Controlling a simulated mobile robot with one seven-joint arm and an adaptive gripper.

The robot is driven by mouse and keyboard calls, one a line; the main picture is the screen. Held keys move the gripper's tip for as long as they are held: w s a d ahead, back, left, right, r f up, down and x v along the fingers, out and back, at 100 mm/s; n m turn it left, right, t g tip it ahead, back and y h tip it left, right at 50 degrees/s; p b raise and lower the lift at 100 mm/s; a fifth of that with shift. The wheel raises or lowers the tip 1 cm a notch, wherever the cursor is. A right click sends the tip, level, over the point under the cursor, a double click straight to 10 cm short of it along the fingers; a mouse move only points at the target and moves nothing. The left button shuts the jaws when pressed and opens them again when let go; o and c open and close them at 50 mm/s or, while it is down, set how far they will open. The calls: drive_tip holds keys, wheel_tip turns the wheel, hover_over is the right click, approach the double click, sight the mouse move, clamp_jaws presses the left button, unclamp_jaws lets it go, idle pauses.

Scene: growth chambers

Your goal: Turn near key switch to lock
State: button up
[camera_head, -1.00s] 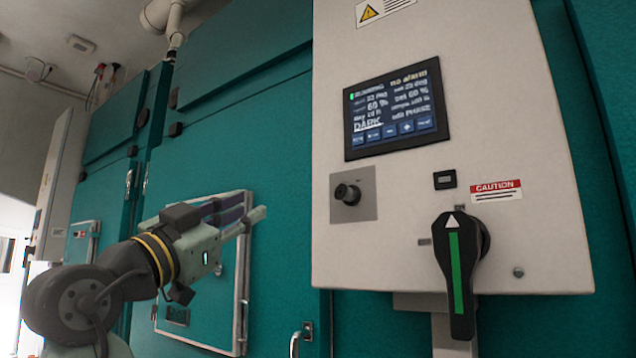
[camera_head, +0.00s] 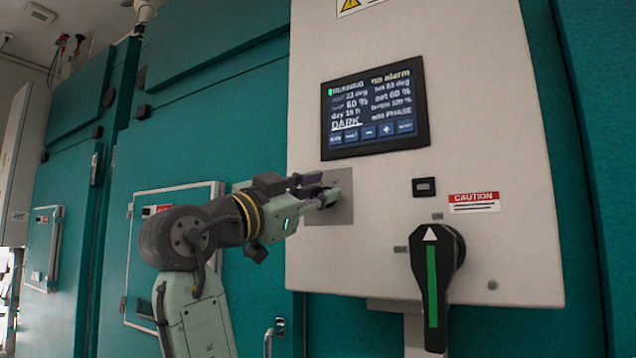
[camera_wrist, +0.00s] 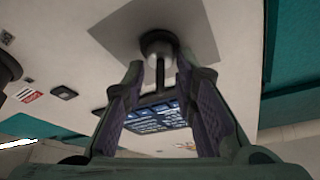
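The key switch (camera_wrist: 158,48) is a dark round knob with a light face and a thin dark bar, on a grey square plate (camera_head: 342,213) on the white control box. In the wrist view it lies just beyond and between my fingertips. My gripper (camera_wrist: 155,78) is open, with a finger on each side of the bar and clear gaps showing. In the head view my gripper (camera_head: 322,190) is at the plate and partly hides the switch. Whether a finger touches the knob I cannot tell.
A lit display (camera_head: 374,107) sits above the plate. A large black rotary handle with a green stripe (camera_head: 432,285) is at the lower right, below a caution label (camera_head: 474,202). Teal chamber walls and a hatch lie to the left.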

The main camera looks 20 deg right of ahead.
drive_tip(key=shift+d, duration=0.1)
drive_tip(key=shift+c, duration=0.5)
clamp_jaws()
drive_tip(key=shift+n+t, duration=0.4)
drive_tip(key=shift+n, duration=0.1)
drive_tip(key=n+t+b, duration=0.1)
drive_tip(key=n, duration=0.1)
drive_tip(key=shift+f+n+y, duration=0.1)
drive_tip(key=shift+n+y, duration=0.2)
drive_tip(key=n+t+y+b, duration=0.1)
drive_tip(key=n+t, duration=0.1)
drive_tip(key=n, duration=0.3)
drive_tip(key=shift+w+b, duration=0.1)
drive_tip(key=shift+b, duration=0.2)
drive_tip(key=n+t+y, duration=0.1)
drive_tip(key=n, duration=0.1)
drive_tip(key=n+t+y, duration=0.1)
drive_tip(key=n, duration=0.2)
drive_tip(key=n+t+y, duration=0.1)
drive_tip(key=n, duration=0.2)
drive_tip(key=shift+w+a+y, duration=0.15)
drive_tip(key=shift+a+y, duration=0.05)
drive_tip(key=shift+y, duration=0.1)
drive_tip(key=shift+n, duration=0.5)
